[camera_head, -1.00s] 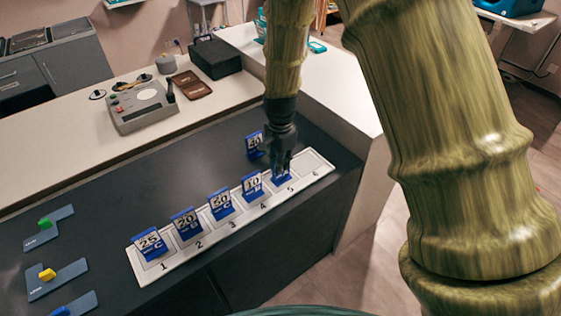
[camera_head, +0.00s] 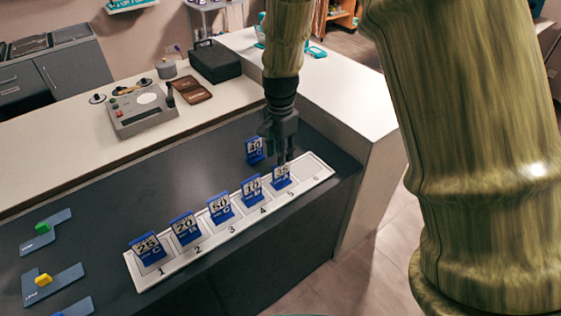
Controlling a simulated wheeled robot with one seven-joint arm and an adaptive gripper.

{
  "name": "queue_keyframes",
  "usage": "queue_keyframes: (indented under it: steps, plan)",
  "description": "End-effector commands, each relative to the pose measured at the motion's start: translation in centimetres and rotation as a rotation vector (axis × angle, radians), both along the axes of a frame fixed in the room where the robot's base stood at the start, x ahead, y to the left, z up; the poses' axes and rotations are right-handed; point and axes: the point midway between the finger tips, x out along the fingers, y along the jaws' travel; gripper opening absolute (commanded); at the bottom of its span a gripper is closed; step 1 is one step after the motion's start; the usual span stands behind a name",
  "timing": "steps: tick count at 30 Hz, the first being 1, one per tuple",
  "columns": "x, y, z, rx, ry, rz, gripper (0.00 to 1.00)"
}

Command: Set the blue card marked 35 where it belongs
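The blue card that seems to read 35 (camera_head: 281,176) stands upright in slot 5 of the white numbered tray (camera_head: 318,171). My gripper (camera_head: 282,160) is just above this card, fingers pointing down. The fingers look slightly parted and hold nothing that I can see; their tips overlap the card's top edge in view. Other blue cards stand in the tray: 25 (camera_head: 148,250) in slot 1, 20 (camera_head: 185,229) in slot 2, one like 60 (camera_head: 220,207) in slot 3 and 10 (camera_head: 252,189) in slot 4. Slot 6 is empty.
Another blue card, seemingly 30 (camera_head: 254,150), stands behind the tray, close to my gripper. Flat holders with a green block (camera_head: 42,228) and a yellow block (camera_head: 43,279) lie at left. A grey device (camera_head: 141,108) and a black case (camera_head: 215,61) stand on the back counter.

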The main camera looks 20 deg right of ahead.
Motion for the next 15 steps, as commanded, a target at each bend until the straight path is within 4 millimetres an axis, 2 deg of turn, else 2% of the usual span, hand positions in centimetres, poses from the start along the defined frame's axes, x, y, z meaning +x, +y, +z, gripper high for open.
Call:
queue_keyframes:
  steps: [9,15]
  plan:
    - [0.0,0.0,4.3,-0.002,-0.002,0.000,0.32]
    - [0.0,0.0,5.7,-0.001,0.000,-0.001,0.32]
